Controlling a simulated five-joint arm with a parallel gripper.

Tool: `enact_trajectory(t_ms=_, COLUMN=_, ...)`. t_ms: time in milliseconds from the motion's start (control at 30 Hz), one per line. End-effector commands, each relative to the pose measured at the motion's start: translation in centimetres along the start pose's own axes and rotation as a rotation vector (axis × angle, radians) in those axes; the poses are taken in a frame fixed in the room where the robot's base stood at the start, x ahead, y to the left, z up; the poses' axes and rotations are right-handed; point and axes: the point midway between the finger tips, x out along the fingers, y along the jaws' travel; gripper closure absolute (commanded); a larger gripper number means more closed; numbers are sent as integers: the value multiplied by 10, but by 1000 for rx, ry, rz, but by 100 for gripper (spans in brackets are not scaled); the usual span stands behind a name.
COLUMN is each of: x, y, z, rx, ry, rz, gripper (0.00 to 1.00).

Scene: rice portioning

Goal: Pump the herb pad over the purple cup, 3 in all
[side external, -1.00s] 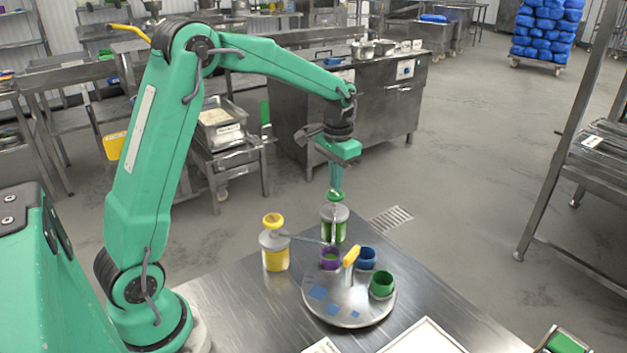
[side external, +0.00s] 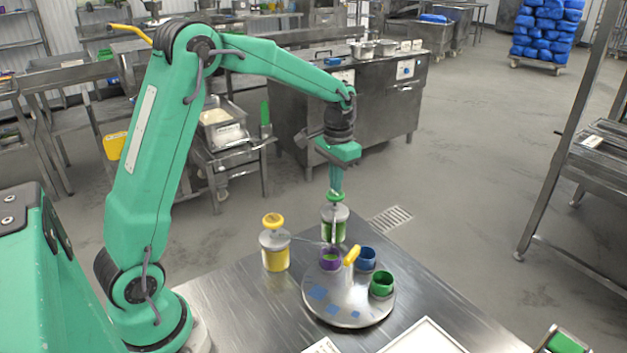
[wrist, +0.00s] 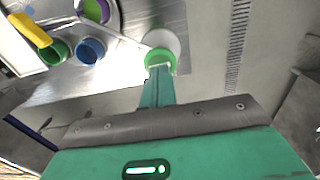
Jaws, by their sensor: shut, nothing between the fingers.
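The herb dispenser (side external: 334,228), a clear jar of green contents with a green pad (side external: 335,197) on top, stands at the table's back edge. My gripper (side external: 336,192) is shut and empty, pointing down with its tips at the green pad. In the wrist view the tips (wrist: 160,68) overlap the green pad (wrist: 158,58); the jar's white lid shows beside it. The purple cup (side external: 330,264) sits on the round metal turntable (side external: 345,318) just in front of the herb dispenser and holds something green. It also shows in the wrist view (wrist: 104,11).
A dispenser with a yellow pad (side external: 274,250) stands left of the turntable, its spout reaching toward the purple cup. A blue cup (side external: 366,259), a green cup (side external: 381,284) and a yellow handle (side external: 351,256) are on the turntable. A white-bordered tray (side external: 425,338) lies at the front.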

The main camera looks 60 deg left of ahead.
Motion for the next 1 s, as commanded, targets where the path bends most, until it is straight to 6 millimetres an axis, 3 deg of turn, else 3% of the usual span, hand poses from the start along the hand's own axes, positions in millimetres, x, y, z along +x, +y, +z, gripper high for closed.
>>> enact_trajectory(t_ms=1000, x=26, y=0, z=0, rx=0, ry=-1, rz=0, gripper=100)
